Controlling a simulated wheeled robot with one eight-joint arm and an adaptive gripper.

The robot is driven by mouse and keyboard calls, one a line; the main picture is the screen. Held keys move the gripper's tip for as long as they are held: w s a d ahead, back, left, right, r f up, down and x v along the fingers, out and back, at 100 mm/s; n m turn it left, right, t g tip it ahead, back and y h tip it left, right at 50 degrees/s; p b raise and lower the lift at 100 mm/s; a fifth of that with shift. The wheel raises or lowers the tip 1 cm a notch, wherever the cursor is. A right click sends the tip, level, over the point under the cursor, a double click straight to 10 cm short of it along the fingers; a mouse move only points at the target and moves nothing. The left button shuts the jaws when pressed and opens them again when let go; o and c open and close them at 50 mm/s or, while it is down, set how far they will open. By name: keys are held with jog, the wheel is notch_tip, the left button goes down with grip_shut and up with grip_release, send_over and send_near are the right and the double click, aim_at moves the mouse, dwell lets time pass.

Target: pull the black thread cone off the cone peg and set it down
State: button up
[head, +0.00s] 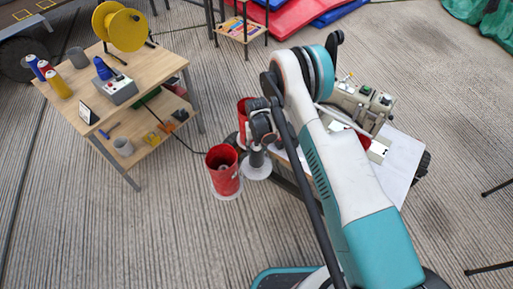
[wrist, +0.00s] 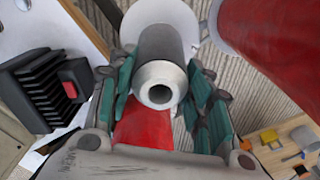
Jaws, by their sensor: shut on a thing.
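The black thread cone (wrist: 160,50) is dark grey-black with a pale tip and an open hole facing the wrist camera. My gripper (wrist: 160,70) is shut on it, with teal finger pads on both sides. In the head view, the cone (head: 257,157) hangs under my gripper (head: 259,140), above a round white disc (head: 257,172). The disc also shows behind the cone in the wrist view (wrist: 143,12). The cone peg itself is hidden, so I cannot tell whether the cone is still around it.
A wooden bench (head: 140,75) with a yellow spool (head: 120,27) stands at the left. My arm partly hides a machine (head: 360,105) and white table top (head: 402,160).

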jog(key=shift+r, duration=0.6)
jog(key=shift+r+p, duration=0.3)
jog(key=shift+r, duration=0.75)
jog(key=shift+r+p, duration=0.3)
jog(key=shift+p, duration=0.05)
jog(key=shift+r, duration=0.45)
jog(key=shift+r+p, duration=0.7)
jog(key=shift+r, duration=1.25)
